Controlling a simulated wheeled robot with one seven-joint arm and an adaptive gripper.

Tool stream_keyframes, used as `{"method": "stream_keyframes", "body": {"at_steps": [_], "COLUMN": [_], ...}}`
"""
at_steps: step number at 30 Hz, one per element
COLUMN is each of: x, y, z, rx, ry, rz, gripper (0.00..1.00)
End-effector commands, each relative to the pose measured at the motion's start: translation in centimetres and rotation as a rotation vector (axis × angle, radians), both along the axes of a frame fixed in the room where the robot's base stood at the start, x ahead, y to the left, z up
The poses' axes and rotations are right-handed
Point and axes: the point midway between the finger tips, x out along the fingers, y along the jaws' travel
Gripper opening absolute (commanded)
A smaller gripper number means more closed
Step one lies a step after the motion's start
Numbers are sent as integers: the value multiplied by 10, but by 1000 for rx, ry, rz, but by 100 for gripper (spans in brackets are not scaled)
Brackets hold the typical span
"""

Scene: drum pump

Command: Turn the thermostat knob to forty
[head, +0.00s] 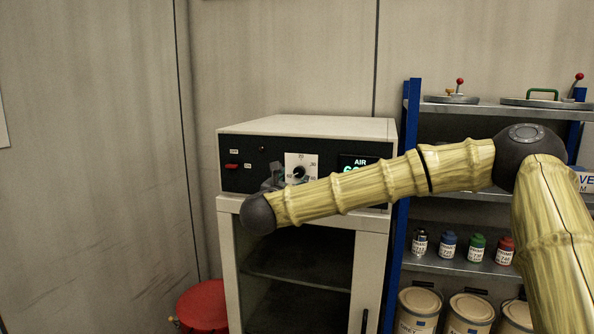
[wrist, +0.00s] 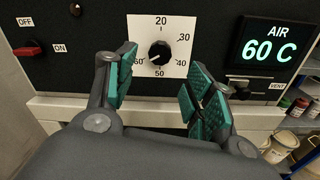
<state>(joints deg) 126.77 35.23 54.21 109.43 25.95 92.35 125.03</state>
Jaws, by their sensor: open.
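The black thermostat knob (wrist: 159,51) sits on a white dial plate (wrist: 173,29) marked 20, 30, 40, 50 and 60. Its light mark seems to point lower left, towards the 60. The 40 is at the lower right of the dial. The knob also shows in the head view (head: 299,171), just above my arm. My gripper (wrist: 162,82) is open and empty, its green-padded fingers spread to either side below the knob, apart from it. In the head view my gripper (head: 274,178) is at the panel, mostly hidden behind my wrist.
The display (wrist: 269,50) reads AIR 60 C. A red switch (wrist: 28,49) marked OFF and ON is at the panel's left. A vent lever (wrist: 248,83) is at the lower right. A blue shelf (head: 472,107) with cans stands right of the oven; a red drum (head: 204,307) stands at its left.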

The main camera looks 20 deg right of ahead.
Motion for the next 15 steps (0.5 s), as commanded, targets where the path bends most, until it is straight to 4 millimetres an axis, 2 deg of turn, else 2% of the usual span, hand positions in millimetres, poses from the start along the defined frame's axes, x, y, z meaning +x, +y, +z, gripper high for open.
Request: {"method": "stream_keyframes", "body": {"at_steps": [1,9,15], "x": [7,40,57], "y": [-4,-25,-35], "z": [5,5,2], "rx": [-1,-1,-2], "ry": [1,-1,2], "rz": [-1,1,1], "gripper": [53,53,53]}}
